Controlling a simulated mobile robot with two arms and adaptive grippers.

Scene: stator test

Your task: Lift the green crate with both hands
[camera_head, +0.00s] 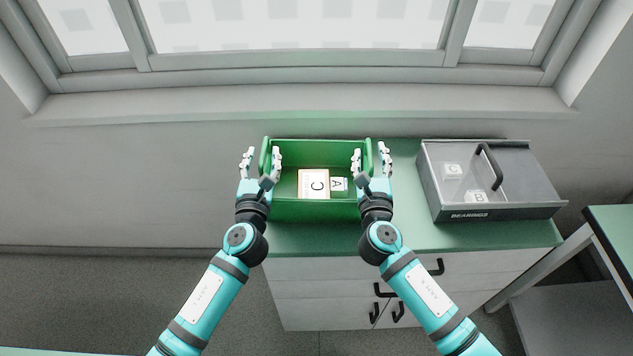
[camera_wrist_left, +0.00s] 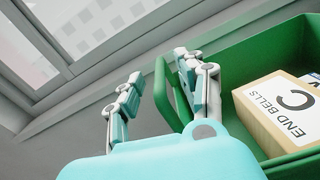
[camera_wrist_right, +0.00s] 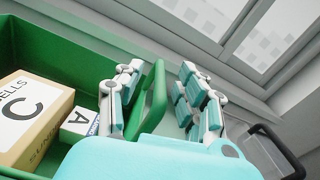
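The green crate (camera_head: 315,209) stands on the green top of a cabinet, with a raised handle on its left and right sides. Inside it are a box marked C (camera_head: 313,184), labelled END BELLS, and a smaller box marked A (camera_head: 338,184). My left gripper (camera_head: 262,160) is open, its fingers on either side of the left handle (camera_wrist_left: 161,92). My right gripper (camera_head: 370,159) is open, its fingers on either side of the right handle (camera_wrist_right: 154,95). Gaps show between the fingers and the handles in both wrist views.
A grey bin labelled BEARINGS (camera_head: 468,215) with a black handle stands right of the crate, close to my right gripper, with boxes visible inside. The cabinet top (camera_head: 400,238) is bare in front. A wall and window lie behind. Another table (camera_head: 610,222) is at the far right.

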